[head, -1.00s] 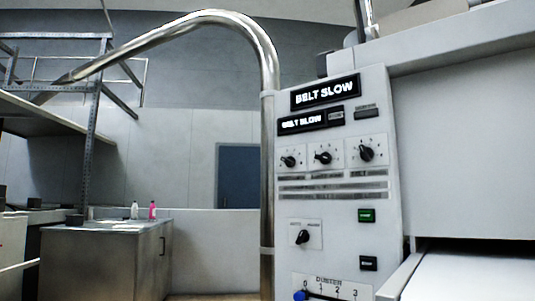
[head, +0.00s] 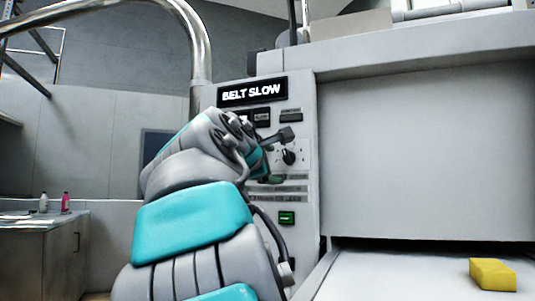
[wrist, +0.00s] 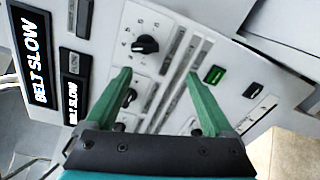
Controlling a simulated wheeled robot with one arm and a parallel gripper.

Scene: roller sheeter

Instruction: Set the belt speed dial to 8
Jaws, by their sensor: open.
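The panel (head: 305,215) carries a row of black knobs on white scale plates under the "BELT SLOW" display (head: 252,91). The right-hand dial (head: 289,157) shows beside my arm; the other dials are hidden behind it. In the wrist view the right-hand dial (wrist: 145,44) is clear at the top, and another dial (wrist: 128,97) is partly covered by a finger. Which is the belt speed dial, and the scale numbers, I cannot read. My gripper (wrist: 158,73) is open and empty, its green fingers in front of the panel below the right-hand dial in the picture.
A lit green button (head: 287,218) sits lower on the panel, with a black button (wrist: 252,90) near it in the wrist view. A bent metal pipe (head: 200,60) stands to the left. A yellow block (head: 492,275) lies on the white belt surface (head: 400,275) at right.

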